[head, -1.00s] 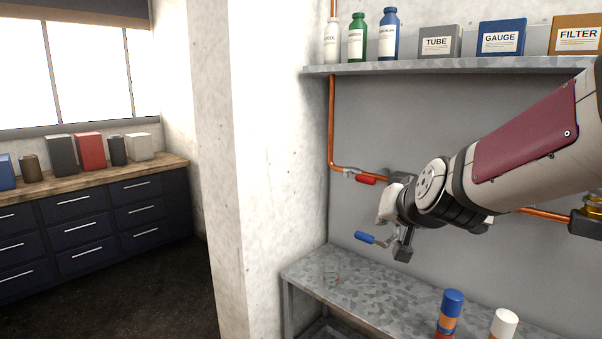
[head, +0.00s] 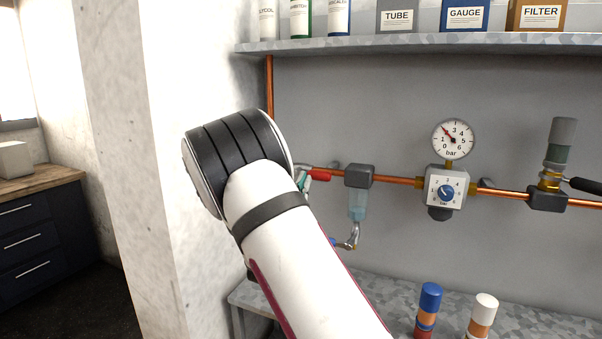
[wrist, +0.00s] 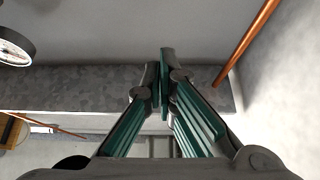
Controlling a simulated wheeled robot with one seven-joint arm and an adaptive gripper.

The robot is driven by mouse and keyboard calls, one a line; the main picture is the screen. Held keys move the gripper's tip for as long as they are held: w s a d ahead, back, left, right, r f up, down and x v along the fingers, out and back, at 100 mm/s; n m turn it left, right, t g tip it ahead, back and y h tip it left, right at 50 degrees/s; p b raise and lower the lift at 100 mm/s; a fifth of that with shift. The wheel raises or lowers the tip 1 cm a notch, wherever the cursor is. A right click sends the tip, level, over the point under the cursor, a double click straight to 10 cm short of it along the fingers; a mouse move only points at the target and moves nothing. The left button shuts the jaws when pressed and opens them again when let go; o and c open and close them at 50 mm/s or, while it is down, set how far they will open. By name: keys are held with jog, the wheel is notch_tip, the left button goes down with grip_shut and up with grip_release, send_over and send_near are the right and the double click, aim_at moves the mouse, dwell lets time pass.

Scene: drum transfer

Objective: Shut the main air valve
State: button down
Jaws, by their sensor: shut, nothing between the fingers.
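A valve with a red lever (head: 319,175) sits on the copper pipe (head: 400,181) at the left of the wall panel in the head view. The lever lies roughly along the pipe, and my arm hides the valve's left side.
A regulator (head: 446,188) with a pressure gauge (head: 453,139) is right of the filter. Above runs a metal shelf (head: 420,47) with bottles and boxes. Below is a metal bench (head: 385,287) with a blue-capped (head: 430,298) and a white-capped container (head: 484,308). A white pillar (head: 180,80) stands left.

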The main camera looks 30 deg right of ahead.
notch_tip(320, 180, up, 5)
send_over(317, 172)
jog(key=s+a, duration=0.3)
jog(key=f, duration=0.1)
jog(key=d+f, duration=0.1)
jog(key=f+p, duration=0.1)
jog(key=shift+w+d+f, duration=0.2)
jog(key=shift+w+f, duration=0.15)
jog(key=shift+f, duration=0.05)
jog(key=shift+f, duration=0.1)
jog(key=shift+f+m+g+h+b, duration=0.2)
jog(key=shift+m+g+h+b, duration=0.1)
jog(key=shift+m+b, duration=0.3)
